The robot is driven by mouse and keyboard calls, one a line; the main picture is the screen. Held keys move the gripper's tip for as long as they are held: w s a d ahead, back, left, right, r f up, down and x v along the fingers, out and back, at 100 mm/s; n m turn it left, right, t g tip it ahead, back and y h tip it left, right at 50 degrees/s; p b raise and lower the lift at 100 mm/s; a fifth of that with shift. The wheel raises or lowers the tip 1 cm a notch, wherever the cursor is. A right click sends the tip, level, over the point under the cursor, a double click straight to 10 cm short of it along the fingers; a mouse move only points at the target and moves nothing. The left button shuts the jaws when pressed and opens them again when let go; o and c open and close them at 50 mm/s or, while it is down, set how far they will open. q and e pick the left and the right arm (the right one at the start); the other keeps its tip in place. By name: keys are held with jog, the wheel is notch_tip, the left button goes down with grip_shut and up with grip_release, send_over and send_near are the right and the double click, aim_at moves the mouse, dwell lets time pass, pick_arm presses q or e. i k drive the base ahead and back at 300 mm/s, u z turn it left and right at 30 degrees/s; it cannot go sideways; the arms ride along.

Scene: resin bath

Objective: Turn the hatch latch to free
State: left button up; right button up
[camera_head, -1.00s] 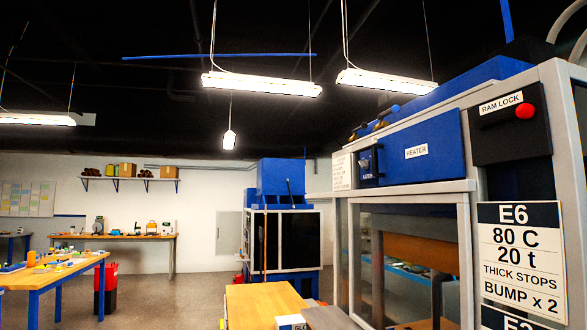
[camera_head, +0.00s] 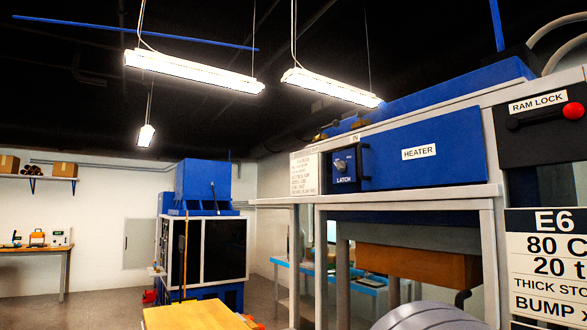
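The latch (camera_head: 341,165) is a small grey knob on a dark panel marked LATCH. It sits at the left end of the blue hatch (camera_head: 460,155), which carries a HEATER label and looks closed. A black bar stands upright between the latch panel and the hatch face. The knob is too small to tell its exact setting. Neither of my grippers shows. A rounded grey shape at the bottom edge looks like part of my arm, but I cannot tell which one.
A black RAM LOCK box (camera_head: 545,115) with a red knob is at right, above the E6 sign (camera_head: 548,265). A grey frame ledge (camera_head: 400,192) runs below the hatch. A wooden tabletop (camera_head: 195,315) is at lower left. A printed notice (camera_head: 305,174) hangs left of the latch.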

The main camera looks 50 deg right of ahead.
aim_at(341, 166)
jog(key=z, duration=0.15)
jog(key=i, duration=0.95)
jog(key=z, duration=0.45)
